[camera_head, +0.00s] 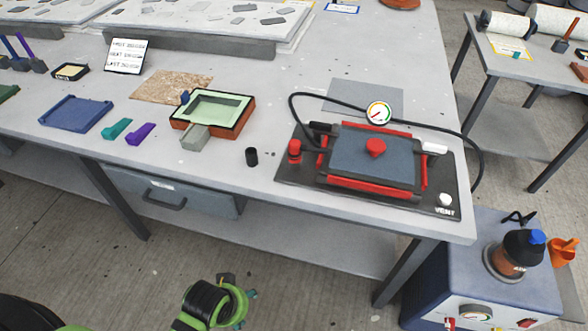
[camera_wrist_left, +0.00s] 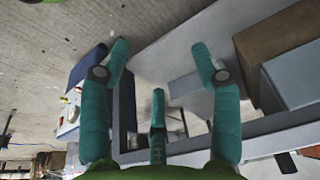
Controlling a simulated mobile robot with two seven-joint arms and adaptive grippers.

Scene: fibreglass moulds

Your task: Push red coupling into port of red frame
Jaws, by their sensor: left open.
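The red frame (camera_head: 369,186) lies around a blue-grey panel on a dark base plate (camera_head: 296,178) at the table's front right. A red knob-like part (camera_head: 375,147) stands on the panel's middle. A small upright red piece (camera_head: 294,151) stands at the base's left side; it may be the coupling, but I cannot tell for certain. The frame's port is too small to make out. My left gripper (camera_head: 246,306) is low in front of the table, well apart from the frame. Its teal fingers (camera_wrist_left: 158,65) are spread and empty in the left wrist view. My right gripper is not seen.
A black hose (camera_head: 480,165) loops around the frame beside a gauge (camera_head: 379,112). A black cylinder (camera_head: 251,157) and a green-lined mould (camera_head: 215,108) stand to the left. A blue machine (camera_head: 430,290) stands at the front right. The drawer (camera_head: 175,190) hangs under the table.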

